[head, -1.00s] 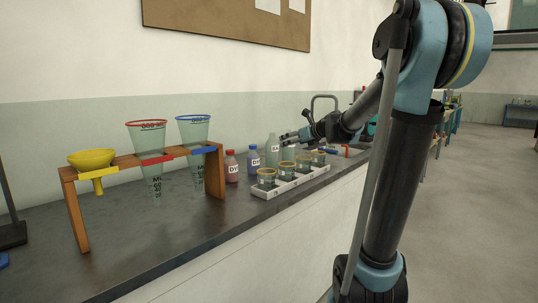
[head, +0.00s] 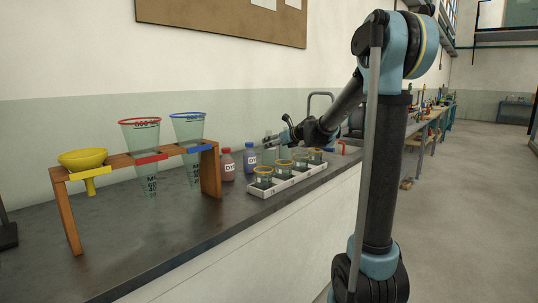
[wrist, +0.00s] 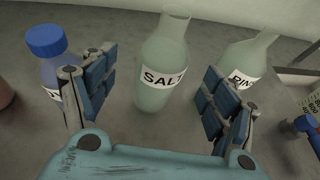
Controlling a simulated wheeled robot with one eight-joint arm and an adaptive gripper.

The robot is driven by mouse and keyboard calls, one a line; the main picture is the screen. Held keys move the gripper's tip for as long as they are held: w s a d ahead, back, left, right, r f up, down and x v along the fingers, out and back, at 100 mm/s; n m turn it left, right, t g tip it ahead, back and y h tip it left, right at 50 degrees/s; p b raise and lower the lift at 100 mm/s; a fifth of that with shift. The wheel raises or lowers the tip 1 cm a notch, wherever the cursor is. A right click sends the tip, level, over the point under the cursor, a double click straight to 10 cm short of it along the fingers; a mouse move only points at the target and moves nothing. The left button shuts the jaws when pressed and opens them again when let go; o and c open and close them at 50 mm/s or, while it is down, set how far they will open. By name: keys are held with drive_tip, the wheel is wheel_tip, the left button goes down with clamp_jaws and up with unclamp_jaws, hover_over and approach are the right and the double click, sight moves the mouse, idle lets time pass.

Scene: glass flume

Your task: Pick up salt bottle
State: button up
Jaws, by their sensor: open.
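The salt bottle (wrist: 165,60) is a pale green translucent bottle with a white label reading SALT. In the wrist view it stands upright ahead of my gripper (wrist: 165,95), centred in the gap between the two blue-padded fingers. The fingers are spread wide and do not appear to touch it. In the head view the salt bottle (head: 269,155) is mostly hidden behind my gripper (head: 275,139), which is over the counter near the bottles.
A blue-capped bottle (wrist: 47,55) stands close by the left finger; a second pale bottle labelled RIN (wrist: 245,68) stands beside the right finger. A white tray of cups (head: 288,182), a red bottle (head: 227,165) and a wooden funnel rack (head: 210,172) stand on the counter.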

drive_tip(key=shift+x, duration=3.35)
drive_tip(key=shift+d+f, duration=0.15)
drive_tip(key=c, duration=1.2)
